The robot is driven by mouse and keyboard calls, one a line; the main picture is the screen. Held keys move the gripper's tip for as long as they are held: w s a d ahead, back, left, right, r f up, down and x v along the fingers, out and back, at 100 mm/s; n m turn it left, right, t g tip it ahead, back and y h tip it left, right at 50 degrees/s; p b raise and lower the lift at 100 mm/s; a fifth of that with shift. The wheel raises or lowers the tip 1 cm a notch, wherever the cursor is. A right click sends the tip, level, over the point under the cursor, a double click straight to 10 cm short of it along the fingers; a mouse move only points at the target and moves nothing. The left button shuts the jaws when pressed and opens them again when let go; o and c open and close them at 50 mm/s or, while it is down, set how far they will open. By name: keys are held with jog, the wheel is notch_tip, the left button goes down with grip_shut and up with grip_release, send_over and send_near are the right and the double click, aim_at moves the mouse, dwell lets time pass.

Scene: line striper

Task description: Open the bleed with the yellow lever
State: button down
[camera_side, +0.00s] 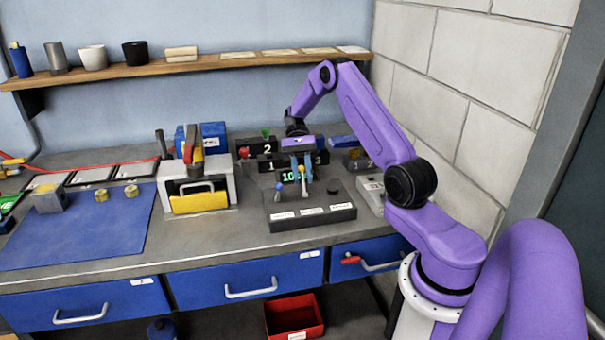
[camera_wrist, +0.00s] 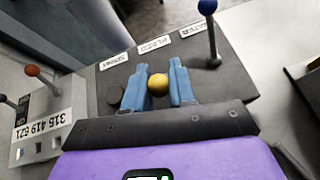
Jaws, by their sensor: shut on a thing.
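The yellow lever (camera_side: 303,171) stands in the middle of a dark control box (camera_side: 312,220) in the side view. In the wrist view its round yellow knob (camera_wrist: 158,84) sits between the blue fingers of my gripper (camera_wrist: 161,76), behind the middle label, BLEED (camera_wrist: 153,45). My gripper (camera_side: 302,168) reaches down from above and is shut on the lever. The lever's shaft is mostly hidden by the fingers and knob, so its tilt is hard to tell.
A blue-knobbed lever (camera_wrist: 207,8) stands beside the WATER label, close to my gripper; a dark round knob (camera_side: 334,186) is at the other end. Numbered black blocks (camera_side: 270,165) and a green display stand just behind. A yellow-fronted machine (camera_side: 198,195) stands left.

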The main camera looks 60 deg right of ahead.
jog(key=c, duration=1.1)
grip_release()
jog(key=shift+d+f, duration=0.15)
jog(key=shift+r, duration=0.4)
notch_tip(320, 180, up, 2)
jog(key=shift+r, duration=0.2)
jog(key=s+a+r, duration=0.5)
jog(key=s+r, duration=0.5)
jog(key=s, duration=0.3)
jog(key=shift+a, duration=0.2)
jog(key=shift+f, duration=0.1)
